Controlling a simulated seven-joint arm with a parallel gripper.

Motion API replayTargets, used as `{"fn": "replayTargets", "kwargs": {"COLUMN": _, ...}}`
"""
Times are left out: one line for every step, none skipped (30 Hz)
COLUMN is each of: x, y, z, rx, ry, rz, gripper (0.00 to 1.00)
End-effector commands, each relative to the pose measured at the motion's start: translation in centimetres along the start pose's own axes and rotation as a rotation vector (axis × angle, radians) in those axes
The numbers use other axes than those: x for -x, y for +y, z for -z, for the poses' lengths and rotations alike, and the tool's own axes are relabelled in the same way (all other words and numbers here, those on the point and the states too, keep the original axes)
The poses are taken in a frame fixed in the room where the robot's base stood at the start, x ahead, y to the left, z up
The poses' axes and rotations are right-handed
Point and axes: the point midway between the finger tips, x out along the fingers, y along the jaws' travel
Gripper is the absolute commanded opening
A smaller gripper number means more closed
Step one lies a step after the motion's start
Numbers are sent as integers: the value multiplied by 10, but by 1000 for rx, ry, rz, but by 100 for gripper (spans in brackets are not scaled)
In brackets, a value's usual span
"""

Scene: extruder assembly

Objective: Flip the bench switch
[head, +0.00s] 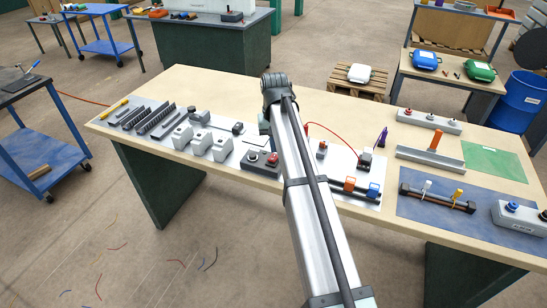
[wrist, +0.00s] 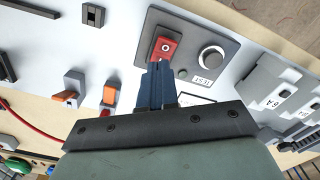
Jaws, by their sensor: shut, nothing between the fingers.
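The bench switch is a red rocker (wrist: 165,49) on a dark grey box (wrist: 190,22), beside a round silver knob (wrist: 211,58) and a label reading TEST. In the head view the dark box (head: 259,168) sits near the table's front edge, with the red rocker (head: 272,158) on its right. My gripper (wrist: 156,70) is shut, with its blue fingers together and empty. In the wrist view the fingertips are right at the lower edge of the red rocker; I cannot tell whether they touch it. In the head view my arm hides the gripper.
Orange levers (wrist: 67,96) stand beside the box in the wrist view, with a red wire (wrist: 35,128) near them. White blocks (head: 201,140) and dark rails (head: 150,120) lie left of the box. A metal channel (head: 430,158) lies to the right. The table's back middle is clear.

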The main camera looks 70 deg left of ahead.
Motion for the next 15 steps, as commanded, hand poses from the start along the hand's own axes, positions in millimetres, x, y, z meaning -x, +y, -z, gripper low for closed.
{"fn": "replayTargets", "kwargs": {"x": 4, "y": 0, "z": 0, "rx": 0, "ry": 1, "rz": 0, "gripper": 0}}
{"fn": "replayTargets", "kwargs": {"x": 6, "y": 0, "z": 0, "rx": 0, "ry": 1, "rz": 0, "gripper": 0}}
{"fn": "replayTargets", "kwargs": {"x": 8, "y": 0, "z": 0, "rx": 0, "ry": 1, "rz": 0, "gripper": 0}}
{"fn": "replayTargets", "kwargs": {"x": 10, "y": 0, "z": 1, "rx": 0, "ry": 1, "rz": 0, "gripper": 0}}
{"fn": "replayTargets", "kwargs": {"x": 12, "y": 0, "z": 1, "rx": 0, "ry": 1, "rz": 0, "gripper": 0}}
{"fn": "replayTargets", "kwargs": {"x": 15, "y": 0, "z": 0, "rx": 0, "ry": 1, "rz": 0, "gripper": 0}}
{"fn": "replayTargets", "kwargs": {"x": 17, "y": 0, "z": 0, "rx": 0, "ry": 1, "rz": 0, "gripper": 0}}
{"fn": "replayTargets", "kwargs": {"x": 19, "y": 0, "z": 0, "rx": 0, "ry": 1, "rz": 0, "gripper": 0}}
{"fn": "replayTargets", "kwargs": {"x": 22, "y": 0, "z": 0, "rx": 0, "ry": 1, "rz": 0, "gripper": 0}}
{"fn": "replayTargets", "kwargs": {"x": 23, "y": 0, "z": 0, "rx": 0, "ry": 1, "rz": 0, "gripper": 0}}
{"fn": "replayTargets", "kwargs": {"x": 25, "y": 0, "z": 0, "rx": 0, "ry": 1, "rz": 0, "gripper": 0}}
{"fn": "replayTargets", "kwargs": {"x": 28, "y": 0, "z": 0, "rx": 0, "ry": 1, "rz": 0, "gripper": 0}}
{"fn": "replayTargets", "kwargs": {"x": 30, "y": 0, "z": 0, "rx": 0, "ry": 1, "rz": 0, "gripper": 0}}
{"fn": "replayTargets", "kwargs": {"x": 31, "y": 0, "z": 0, "rx": 0, "ry": 1, "rz": 0, "gripper": 0}}
{"fn": "replayTargets", "kwargs": {"x": 34, "y": 0, "z": 1, "rx": 0, "ry": 1, "rz": 0, "gripper": 0}}
